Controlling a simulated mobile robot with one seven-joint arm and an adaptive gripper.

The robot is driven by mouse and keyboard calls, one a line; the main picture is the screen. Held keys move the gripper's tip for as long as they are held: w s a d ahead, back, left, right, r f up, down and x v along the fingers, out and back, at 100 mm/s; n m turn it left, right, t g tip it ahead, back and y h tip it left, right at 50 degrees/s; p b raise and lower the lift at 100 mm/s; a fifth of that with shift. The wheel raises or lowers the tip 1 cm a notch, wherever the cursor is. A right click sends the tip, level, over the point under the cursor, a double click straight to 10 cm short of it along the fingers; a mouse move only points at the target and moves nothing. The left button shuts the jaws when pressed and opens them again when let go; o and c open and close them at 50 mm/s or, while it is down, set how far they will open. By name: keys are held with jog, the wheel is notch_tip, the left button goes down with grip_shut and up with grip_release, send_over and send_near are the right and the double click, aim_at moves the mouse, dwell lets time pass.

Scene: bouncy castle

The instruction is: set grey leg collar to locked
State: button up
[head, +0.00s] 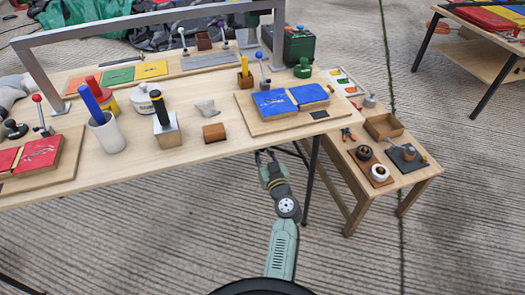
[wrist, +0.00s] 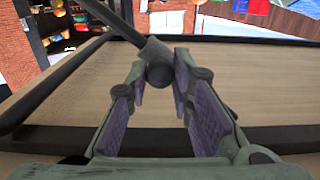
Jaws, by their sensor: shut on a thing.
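My gripper (head: 266,158) is low at the front edge of the long wooden table, partly under it, left of a dark table leg (head: 312,182). In the wrist view my gripper (wrist: 161,66) has its purple-padded fingers closed in at the tips on a dark grey rounded knob (wrist: 159,74). A dark bar runs from the knob up and to the left. This knob and bar appear to be part of the grey leg collar; I cannot make out the rest of the collar or its lock setting. In the head view the tabletop edge hides the held part.
The table's pale wooden underside (wrist: 230,85) and dark frame bars fill the wrist view. A lower wooden side table (head: 425,172) with a box and small fittings stands to the right. Open concrete floor (head: 150,240) lies in front.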

grip_shut()
dwell(0.3)
jog(key=shift+d+f+b, duration=0.1)
jog(key=shift+f+b, duration=0.2)
jog(key=shift+b, duration=0.1)
jog(key=d+f+b, duration=0.1)
jog(key=b, duration=0.2)
jog(key=w+d+f+b, duration=0.1)
jog(key=d+b, duration=0.1)
jog(key=d+f+b, duration=0.2)
jog(key=b, duration=0.1)
jog(key=shift+w+d+f+b, duration=0.1)
jog(key=shift+w+d+b, duration=0.05)
jog(key=shift+w+b, duration=0.2)
jog(key=shift+o, duration=2)
grip_release()
jog(key=shift+d, duration=0.1)
jog(key=shift+o, duration=1.1)
